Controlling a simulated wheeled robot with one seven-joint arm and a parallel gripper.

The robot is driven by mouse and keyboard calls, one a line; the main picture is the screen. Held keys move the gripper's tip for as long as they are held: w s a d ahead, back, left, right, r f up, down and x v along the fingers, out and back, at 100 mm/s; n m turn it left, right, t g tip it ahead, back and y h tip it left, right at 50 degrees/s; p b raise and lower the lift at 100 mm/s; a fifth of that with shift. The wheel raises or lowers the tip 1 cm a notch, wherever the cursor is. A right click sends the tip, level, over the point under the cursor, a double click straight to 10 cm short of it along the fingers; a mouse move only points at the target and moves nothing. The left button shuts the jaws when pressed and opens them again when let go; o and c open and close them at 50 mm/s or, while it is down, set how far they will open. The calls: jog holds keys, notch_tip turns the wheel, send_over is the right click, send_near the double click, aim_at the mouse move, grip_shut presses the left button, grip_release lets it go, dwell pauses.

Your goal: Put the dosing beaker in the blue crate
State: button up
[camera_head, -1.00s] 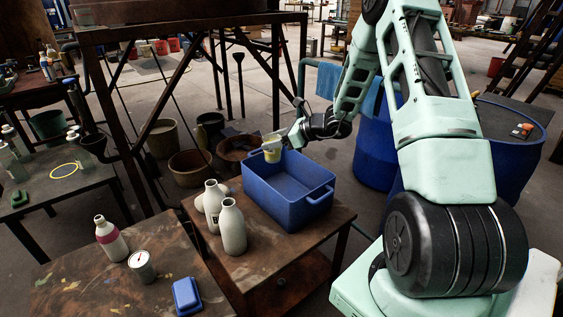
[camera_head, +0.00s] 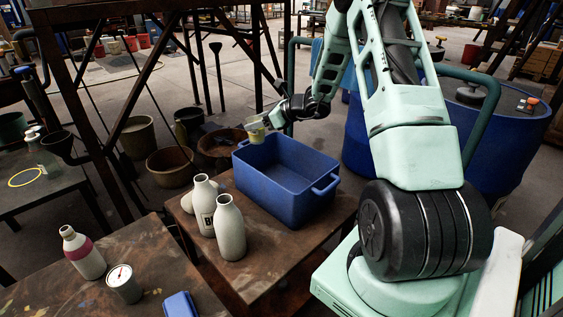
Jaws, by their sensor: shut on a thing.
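The dosing beaker (camera_head: 257,136) is a small pale vessel with a yellow band. My gripper (camera_head: 262,124) is shut on it. The beaker shows at the crate's far left rim, overlapping it in the picture; I cannot tell whether it is over the inside or just beyond the rim. The blue crate (camera_head: 268,190) stands upright on a low brown table, open at the top, with a handle at its right end. The visible part of its inside looks empty. The gripper's fingers are small and partly hidden from this view.
Pale bottles (camera_head: 230,232) stand close to the crate's left front on the brown table (camera_head: 268,258). A nearer bench holds a pink-banded bottle (camera_head: 84,252), a dial gauge (camera_head: 124,284) and a blue item (camera_head: 180,305). Blue vats (camera_head: 368,140) stand behind the crate, right.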

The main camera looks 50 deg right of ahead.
jog(key=f+b, duration=0.8)
jog(key=shift+s+d+f, duration=0.1)
jog(key=shift+s, duration=0.25)
notch_tip(320, 180, down, 9)
jog(key=b, duration=0.3)
jog(key=shift+f, duration=0.2)
jog(key=shift+f+b, duration=0.2)
jog(key=shift+b, duration=0.15)
jog(key=o, duration=1.4)
jog(key=shift+r, duration=0.15)
jog(key=shift+s+d+r+m+p, duration=0.1)
jog(key=shift+s+r+m+p, duration=0.1)
jog(key=shift+m+p, duration=0.1)
jog(key=p+v, duration=0.1)
jog(key=v, duration=0.6)
jog(key=shift+s+p, duration=0.1)
jog(key=shift+p, duration=0.3)
